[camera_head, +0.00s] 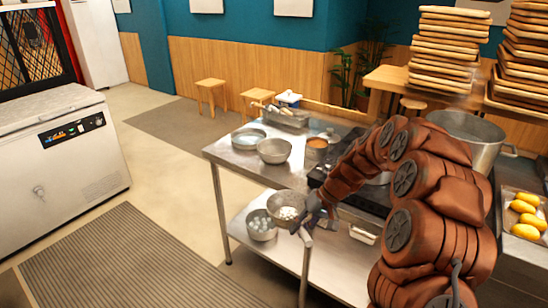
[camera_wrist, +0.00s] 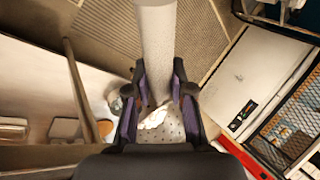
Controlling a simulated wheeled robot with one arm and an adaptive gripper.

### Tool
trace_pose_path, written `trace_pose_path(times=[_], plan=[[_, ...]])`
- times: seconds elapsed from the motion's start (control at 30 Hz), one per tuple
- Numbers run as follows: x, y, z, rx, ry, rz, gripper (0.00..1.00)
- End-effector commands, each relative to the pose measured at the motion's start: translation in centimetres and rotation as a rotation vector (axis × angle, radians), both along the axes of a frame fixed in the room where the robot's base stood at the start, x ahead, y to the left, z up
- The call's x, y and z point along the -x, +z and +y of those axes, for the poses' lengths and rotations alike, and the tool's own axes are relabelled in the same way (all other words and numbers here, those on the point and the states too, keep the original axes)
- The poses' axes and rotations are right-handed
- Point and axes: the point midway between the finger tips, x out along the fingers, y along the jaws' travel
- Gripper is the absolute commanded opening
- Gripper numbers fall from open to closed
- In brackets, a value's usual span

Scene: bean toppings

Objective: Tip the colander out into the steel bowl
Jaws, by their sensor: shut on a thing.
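My gripper (camera_head: 313,212) is shut on the pale handle of the colander (camera_head: 287,205), which holds white pieces. In the wrist view, the fingers (camera_wrist: 159,92) clasp the thick grey handle (camera_wrist: 157,40); part of the perforated colander (camera_wrist: 176,128) and white contents show below. The colander looks roughly upright. In the head view it overlaps the right edge of a steel bowl (camera_head: 250,228) with pale round pieces, by the lower shelf; I cannot tell the height gap. Another steel bowl (camera_head: 274,151) stands on the tabletop, seemingly empty.
The steel table (camera_head: 235,158) also holds a shallow round pan (camera_head: 248,137), a container of orange food (camera_head: 317,147) and a black stove. A large pot (camera_head: 470,135) and a tray of yellow food (camera_head: 524,214) are at right. The floor left of the table is clear.

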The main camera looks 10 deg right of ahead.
Motion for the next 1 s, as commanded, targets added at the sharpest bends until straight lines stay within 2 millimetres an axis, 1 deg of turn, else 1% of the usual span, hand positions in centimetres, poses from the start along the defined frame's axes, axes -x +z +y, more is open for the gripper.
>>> trace_pose_path(times=[0.33, 0.47, 1.0], plan=[[0.0, 0.1, 0.0, 0.0, 0.001, -0.001, 0.0], [0.0, 0.5, 0.0, 0.0, 0.0, -0.001, 0.0], [0.0, 4.6, 0.0, -0.001, 0.001, 0.0, 0.0]])
